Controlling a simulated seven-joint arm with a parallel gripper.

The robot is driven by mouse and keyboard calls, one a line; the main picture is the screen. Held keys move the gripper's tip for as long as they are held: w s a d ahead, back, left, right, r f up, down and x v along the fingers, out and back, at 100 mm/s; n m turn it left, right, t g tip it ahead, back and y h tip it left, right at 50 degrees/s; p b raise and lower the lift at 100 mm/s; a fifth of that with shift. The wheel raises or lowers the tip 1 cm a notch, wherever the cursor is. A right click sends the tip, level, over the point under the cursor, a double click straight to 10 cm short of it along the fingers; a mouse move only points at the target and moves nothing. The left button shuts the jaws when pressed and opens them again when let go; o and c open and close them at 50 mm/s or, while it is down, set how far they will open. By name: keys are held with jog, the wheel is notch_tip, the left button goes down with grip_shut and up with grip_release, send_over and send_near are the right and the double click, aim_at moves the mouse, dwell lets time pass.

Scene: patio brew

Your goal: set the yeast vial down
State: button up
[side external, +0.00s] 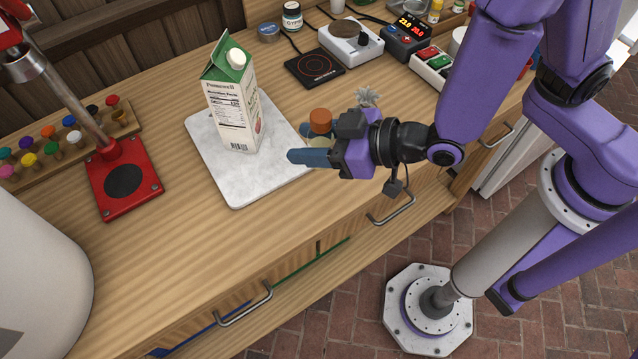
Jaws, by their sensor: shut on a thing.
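The yeast vial (320,121) has an orange-brown cap that shows above my gripper's fingers. A little of its pale body shows between them; the rest is hidden. My gripper (310,146), with blue fingers, is shut on the vial and holds it upright at the right edge of the white marble board (222,177), near the counter's front. I cannot tell whether the vial's base touches a surface.
A green and white carton (233,100) stands on the board, left of my gripper. A black hot plate (314,67), a scale (350,43) and a switch box (432,66) are behind. A red stand (124,182) is at left. The wooden counter (185,255) is clear in front.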

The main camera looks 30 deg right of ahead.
jog(key=shift+f, duration=4.65)
jog(key=shift+f, duration=0.1)
jog(key=o, duration=1.1)
jog(key=shift+c, duration=0.2)
jog(key=shift+f, duration=0.1)
